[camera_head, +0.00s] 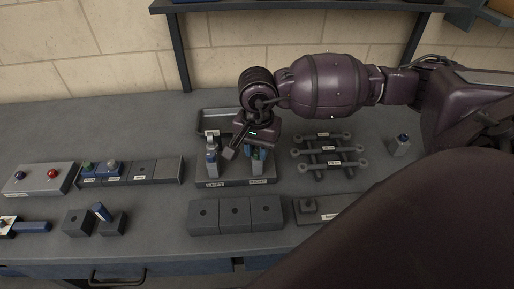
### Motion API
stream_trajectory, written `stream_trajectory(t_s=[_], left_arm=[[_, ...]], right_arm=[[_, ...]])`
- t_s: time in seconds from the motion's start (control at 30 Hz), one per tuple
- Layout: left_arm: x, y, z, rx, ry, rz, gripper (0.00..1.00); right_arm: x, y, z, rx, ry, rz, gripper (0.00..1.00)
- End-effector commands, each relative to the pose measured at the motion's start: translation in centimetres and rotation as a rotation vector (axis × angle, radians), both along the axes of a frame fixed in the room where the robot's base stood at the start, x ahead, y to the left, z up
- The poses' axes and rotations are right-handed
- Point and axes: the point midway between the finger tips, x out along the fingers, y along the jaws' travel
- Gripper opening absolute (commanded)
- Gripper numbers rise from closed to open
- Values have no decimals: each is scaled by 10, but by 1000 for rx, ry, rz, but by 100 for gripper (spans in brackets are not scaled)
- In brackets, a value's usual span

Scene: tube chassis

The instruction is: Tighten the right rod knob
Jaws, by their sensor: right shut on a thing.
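A chassis stand (236,181) with labels LEFT and RIGHT stands in the middle of the table. The left rod (211,160) is upright above the LEFT label, with a light-coloured top. How far the knob is seated cannot be seen. My left gripper is out of view.
A rack of dark rods (330,150) lies just right of the stand, with a small block (400,145) beyond. Dark blocks (236,214) sit in front. A tray with knobs (128,171) and a button box (38,177) are at left. The back left table is clear.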

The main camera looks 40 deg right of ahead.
Motion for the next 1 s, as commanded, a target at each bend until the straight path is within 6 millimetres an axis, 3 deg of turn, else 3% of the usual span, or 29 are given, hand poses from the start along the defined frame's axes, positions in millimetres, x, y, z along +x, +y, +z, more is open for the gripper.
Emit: stream_trajectory(t_s=[0.17,0.2,0.37,0.73,1.0], left_arm=[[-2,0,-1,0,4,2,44],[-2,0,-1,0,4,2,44],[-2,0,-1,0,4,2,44],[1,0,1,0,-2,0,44],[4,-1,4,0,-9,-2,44]], right_arm=[[1,0,1,-1,-3,0,1],[1,0,2,-1,-3,0,28],[1,0,1,-1,-3,1,51],[1,0,6,0,-4,2,51],[1,0,48,-1,-7,2,51]])
